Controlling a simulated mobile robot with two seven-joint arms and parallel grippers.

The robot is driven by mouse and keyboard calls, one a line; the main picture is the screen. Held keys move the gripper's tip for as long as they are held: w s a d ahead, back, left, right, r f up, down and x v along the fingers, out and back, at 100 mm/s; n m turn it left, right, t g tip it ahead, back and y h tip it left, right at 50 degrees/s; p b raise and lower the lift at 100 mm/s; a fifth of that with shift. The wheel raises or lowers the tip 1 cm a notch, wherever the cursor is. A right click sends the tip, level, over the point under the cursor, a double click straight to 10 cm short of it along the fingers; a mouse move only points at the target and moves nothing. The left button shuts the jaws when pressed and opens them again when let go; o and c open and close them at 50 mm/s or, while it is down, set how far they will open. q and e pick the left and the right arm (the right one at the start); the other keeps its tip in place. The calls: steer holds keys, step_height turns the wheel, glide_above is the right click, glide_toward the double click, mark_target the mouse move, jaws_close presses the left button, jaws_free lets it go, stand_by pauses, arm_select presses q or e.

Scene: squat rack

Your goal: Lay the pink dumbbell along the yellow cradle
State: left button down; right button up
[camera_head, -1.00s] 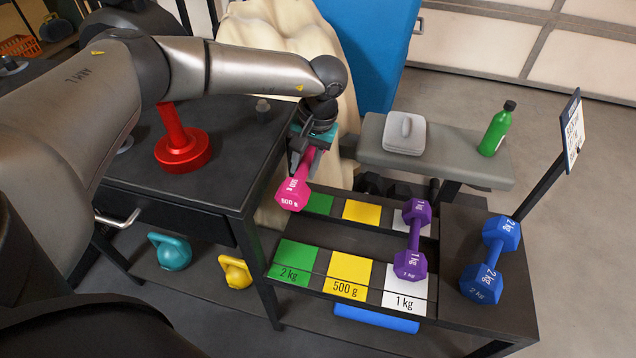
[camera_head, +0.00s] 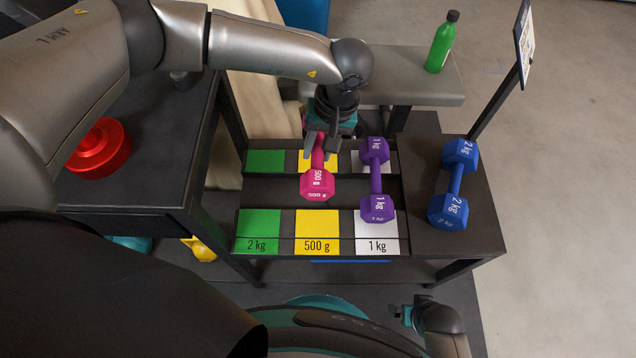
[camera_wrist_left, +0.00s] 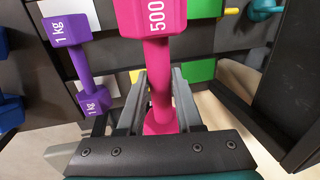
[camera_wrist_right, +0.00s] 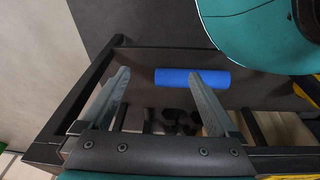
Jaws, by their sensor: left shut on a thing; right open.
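The pink dumbbell (camera_head: 317,180), marked 500 g, hangs in my left gripper (camera_head: 325,142) over the rack. My left gripper is shut on its handle (camera_wrist_left: 160,85), which runs between the fingers in the left wrist view. In the head view the dumbbell lies roughly in line with the yellow cradle (camera_head: 317,223), labelled 500 g, and its front head is above the gap between the two rails. The rear yellow patch is partly hidden behind the dumbbell and gripper. My right gripper (camera_wrist_right: 160,95) is open and empty, low in front of the rack.
The purple 1 kg dumbbell (camera_head: 376,178) lies along the white cradle (camera_head: 377,236), close on the right. The green cradle (camera_head: 258,225) on the left is empty. The blue 2 kg dumbbell (camera_head: 455,183) lies on the right-hand top. A blue roller (camera_wrist_right: 192,77) lies lower down.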

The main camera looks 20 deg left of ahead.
arm_select(q)
step_height(320, 180, down, 13)
steer(key=b, duration=0.4)
steer(key=shift+b, duration=0.4)
steer(key=shift+f, duration=0.6)
arm_select(e)
steer(key=w+a+r+t, duration=0.1)
steer(key=w+r, duration=0.3)
steer(key=r, duration=0.7)
steer(key=shift+w+a+t, duration=0.3)
steer(key=shift+w+a, duration=0.05)
steer(key=shift+w, duration=0.05)
arm_select(q)
steer(key=shift+f+b, duration=0.1)
steer(key=shift+b, duration=0.2)
steer(key=c, duration=0.6)
jaws_free()
arm_select(e)
steer(key=shift+r, duration=0.25)
steer(key=shift+w, duration=0.1)
